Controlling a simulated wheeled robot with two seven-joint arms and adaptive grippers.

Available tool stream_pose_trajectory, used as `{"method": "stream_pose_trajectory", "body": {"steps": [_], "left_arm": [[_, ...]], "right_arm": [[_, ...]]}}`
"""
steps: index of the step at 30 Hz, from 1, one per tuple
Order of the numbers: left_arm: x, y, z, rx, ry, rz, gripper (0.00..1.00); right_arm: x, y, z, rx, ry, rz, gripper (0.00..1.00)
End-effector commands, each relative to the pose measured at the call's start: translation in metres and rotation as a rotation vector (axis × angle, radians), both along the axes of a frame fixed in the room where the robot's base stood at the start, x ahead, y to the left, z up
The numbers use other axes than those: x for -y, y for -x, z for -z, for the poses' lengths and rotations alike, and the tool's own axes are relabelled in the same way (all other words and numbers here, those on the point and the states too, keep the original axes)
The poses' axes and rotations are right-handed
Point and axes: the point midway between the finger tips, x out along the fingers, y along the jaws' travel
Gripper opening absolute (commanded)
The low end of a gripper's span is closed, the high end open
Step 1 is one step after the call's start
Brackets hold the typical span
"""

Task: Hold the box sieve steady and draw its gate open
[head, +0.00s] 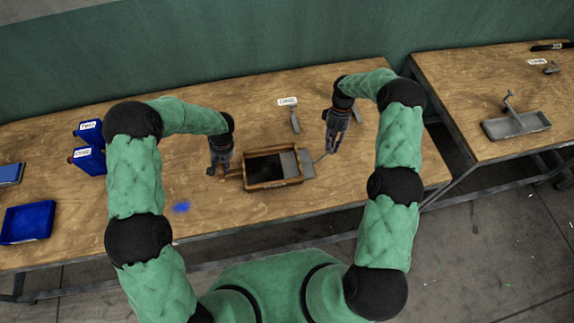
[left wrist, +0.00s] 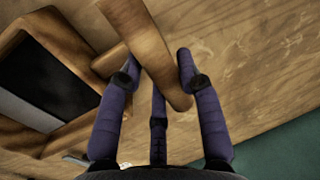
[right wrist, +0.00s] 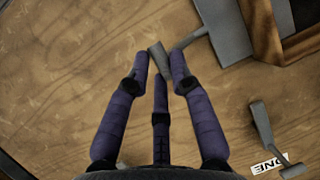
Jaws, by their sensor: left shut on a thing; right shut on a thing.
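The box sieve (head: 273,183) is a wooden frame with a dark inside, on the table in the head view. Its grey metal gate (head: 305,163) sticks out past the right side of the frame. My left gripper (head: 221,172) is shut on the sieve's wooden handle (left wrist: 155,60) at the left. The frame (left wrist: 25,125) also shows in the left wrist view. My right gripper (head: 330,150) is shut on the gate's thin grey handle (right wrist: 159,60), which joins the grey plate (right wrist: 229,35) in the right wrist view. A grey strip of the gate still covers part of the sieve's inside.
Blue containers (head: 88,157) and a blue tray (head: 27,223) stand at the left. A blue powder patch (head: 181,207) lies left of the sieve. A grey tool (head: 295,121) with a label (head: 287,102) lies behind. A second table (head: 470,85) holds a metal tray (head: 516,125).

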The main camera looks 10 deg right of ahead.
Motion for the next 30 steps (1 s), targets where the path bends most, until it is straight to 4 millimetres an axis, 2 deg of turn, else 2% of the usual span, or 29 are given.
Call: {"method": "stream_pose_trajectory", "body": {"steps": [30], "left_arm": [[-0.001,0.002,0.002,-0.007,-0.004,0.004,0.0]], "right_arm": [[0.028,0.0,0.001,0.002,0.003,0.001,0.0]]}}
